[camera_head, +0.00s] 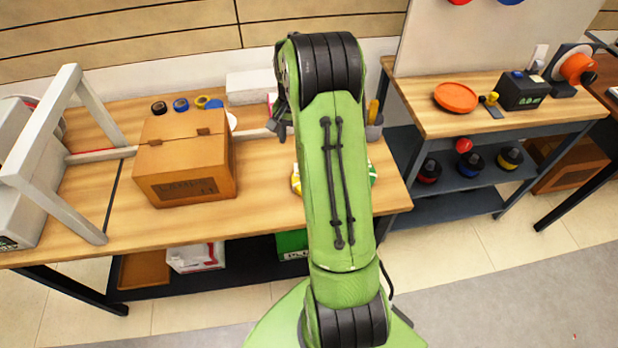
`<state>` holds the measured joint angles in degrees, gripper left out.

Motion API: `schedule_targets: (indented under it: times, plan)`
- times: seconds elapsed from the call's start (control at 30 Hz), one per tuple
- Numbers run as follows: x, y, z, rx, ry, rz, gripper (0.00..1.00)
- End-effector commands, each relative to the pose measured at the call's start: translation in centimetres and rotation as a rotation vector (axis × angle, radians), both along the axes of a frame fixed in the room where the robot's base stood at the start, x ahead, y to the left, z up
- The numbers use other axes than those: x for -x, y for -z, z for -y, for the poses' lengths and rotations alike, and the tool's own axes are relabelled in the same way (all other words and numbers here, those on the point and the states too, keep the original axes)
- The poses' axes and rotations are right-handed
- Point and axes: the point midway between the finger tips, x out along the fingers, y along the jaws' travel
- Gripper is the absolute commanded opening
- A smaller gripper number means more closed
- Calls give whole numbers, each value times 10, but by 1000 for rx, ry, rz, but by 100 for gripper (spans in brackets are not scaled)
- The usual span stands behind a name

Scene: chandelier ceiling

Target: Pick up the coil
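I cannot tell for certain which thing is the coil. Several small tape-like rolls stand at the back of the left workbench: a black roll (159,108), a blue roll (181,104) and others beside them. An orange reel (577,68) stands in a dark holder at the right end of the right bench. Several dark spools with coloured tops, such as a blue-topped spool (471,165), sit on the shelf below. My gripper (277,127) is over the back of the left bench, right of the rolls. My green arm hides most of it, so its opening and any contents are unclear.
A white frame (50,150) stands at the left. An orange plate (455,97) and a black device (523,90) are on the right bench. Items behind my arm are partly hidden.

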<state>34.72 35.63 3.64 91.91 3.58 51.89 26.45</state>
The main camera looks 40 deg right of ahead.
Motion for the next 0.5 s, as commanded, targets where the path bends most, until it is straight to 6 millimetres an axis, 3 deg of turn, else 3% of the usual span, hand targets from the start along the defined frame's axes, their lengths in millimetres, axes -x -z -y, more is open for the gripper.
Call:
schedule_targets:
  times: [0.17,0.4,0.5]
  plan:
    - [0,28,6,-9,24,-11,63]
    - [1,89,5,-9,22,-12,63]
    - [0,107,5,-8,21,-10,63]
